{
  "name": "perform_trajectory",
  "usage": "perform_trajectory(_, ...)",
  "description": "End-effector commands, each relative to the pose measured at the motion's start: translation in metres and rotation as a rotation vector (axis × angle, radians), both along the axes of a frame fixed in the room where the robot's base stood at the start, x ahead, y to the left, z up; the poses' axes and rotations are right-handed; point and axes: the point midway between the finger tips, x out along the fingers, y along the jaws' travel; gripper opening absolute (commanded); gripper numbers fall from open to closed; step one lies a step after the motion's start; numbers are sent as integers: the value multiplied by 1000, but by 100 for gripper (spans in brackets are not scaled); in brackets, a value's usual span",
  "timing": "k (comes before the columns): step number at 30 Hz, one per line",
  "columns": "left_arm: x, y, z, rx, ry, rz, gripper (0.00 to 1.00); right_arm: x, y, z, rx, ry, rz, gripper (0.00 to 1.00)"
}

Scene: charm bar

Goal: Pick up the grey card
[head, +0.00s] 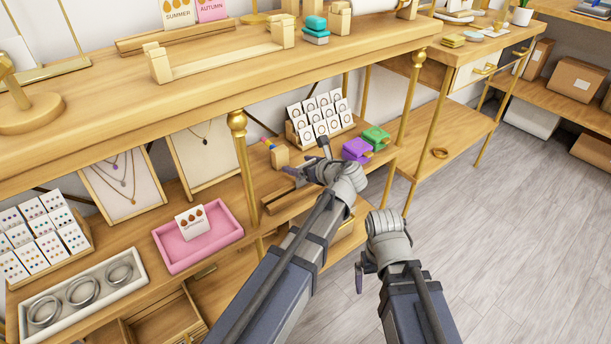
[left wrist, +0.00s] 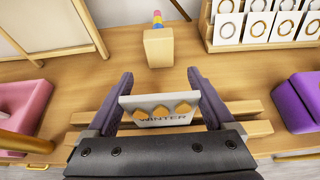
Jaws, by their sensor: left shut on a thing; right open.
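My left gripper (head: 307,165) is over the lower wooden shelf in the head view. In the left wrist view its two dark fingers (left wrist: 159,90) are shut on the side edges of a light grey card (left wrist: 158,103). The card reads WINTER and carries several orange drop shapes. It stands upright between the fingers, over a wooden card holder (left wrist: 248,107) with parallel bars. I cannot tell whether its lower edge touches the holder.
A pink tray (head: 238,236) with another earring card (head: 191,221) is left. A small wooden block (head: 280,157), a ring-card rack (head: 319,118), a purple box (head: 356,149) and a green box (head: 376,137) surround my left gripper.

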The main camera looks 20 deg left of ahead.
Motion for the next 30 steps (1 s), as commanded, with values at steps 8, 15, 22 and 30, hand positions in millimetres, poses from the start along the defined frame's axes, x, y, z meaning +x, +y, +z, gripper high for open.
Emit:
perform_trajectory(8, 0, 0, 0, 0, 0, 0, 35, 0, 0, 0, 0, 0, 0, 100)
perform_trajectory(15, 0, 0, 0, 0, 0, 0, 34, 0, 0, 0, 0, 0, 0, 100)
perform_trajectory(22, 0, 0, 11, 0, 0, 0, 34, 0, 0, 11, -1, 0, -1, 100)
perform_trajectory(30, 0, 0, 44, 0, 0, 0, 34, 0, -1, 45, -5, 1, -7, 100)
